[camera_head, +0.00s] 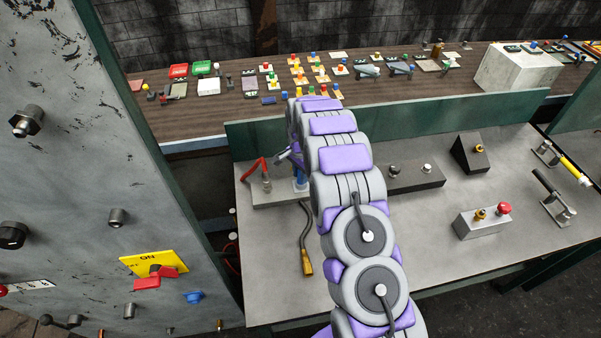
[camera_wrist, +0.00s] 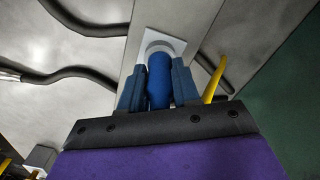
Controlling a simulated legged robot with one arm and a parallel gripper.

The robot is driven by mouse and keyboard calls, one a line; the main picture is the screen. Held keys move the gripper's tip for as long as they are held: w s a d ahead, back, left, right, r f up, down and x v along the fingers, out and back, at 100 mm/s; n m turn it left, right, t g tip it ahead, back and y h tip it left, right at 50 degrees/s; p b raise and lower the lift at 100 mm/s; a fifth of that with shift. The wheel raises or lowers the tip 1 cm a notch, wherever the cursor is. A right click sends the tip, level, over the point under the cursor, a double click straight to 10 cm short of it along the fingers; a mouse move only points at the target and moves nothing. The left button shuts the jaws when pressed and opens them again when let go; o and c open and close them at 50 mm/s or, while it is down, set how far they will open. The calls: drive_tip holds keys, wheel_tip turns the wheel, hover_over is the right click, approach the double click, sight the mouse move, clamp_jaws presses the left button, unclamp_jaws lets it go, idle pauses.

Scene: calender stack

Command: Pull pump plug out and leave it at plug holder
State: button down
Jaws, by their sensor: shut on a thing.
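A blue cylindrical plug (camera_wrist: 159,80) sits between the two blue-grey fingers of my gripper (camera_wrist: 158,85) in the wrist view. The fingers are closed on its sides. Its far end meets a round, pale fitting on a white square plate (camera_wrist: 165,45) on a grey box. I cannot tell whether it is seated in the fitting. In the head view the blue plug (camera_head: 300,181) shows at the right end of a low grey box (camera_head: 275,195), partly hidden by my arm. My gripper (camera_head: 291,158) is just above it, mostly hidden. I cannot tell which fitting is the plug holder.
A red-handled lever (camera_head: 254,168) stands left of the plug. A dark cable with a brass-coloured end (camera_head: 306,262) lies in front. A dark control box (camera_head: 415,178) is to the right. A grey panel (camera_head: 60,170) rises at the left. The bench front is mostly clear.

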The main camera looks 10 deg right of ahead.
drive_tip(key=c, duration=0.7)
unclamp_jaws()
drive_tip(key=shift+c, duration=0.2)
drive_tip(key=shift+o, duration=0.3)
drive_tip(key=shift+o, duration=1.2)
drive_tip(key=shift+r, duration=0.1)
drive_tip(key=shift+r+p, duration=0.8)
drive_tip(key=shift+r, duration=2.6)
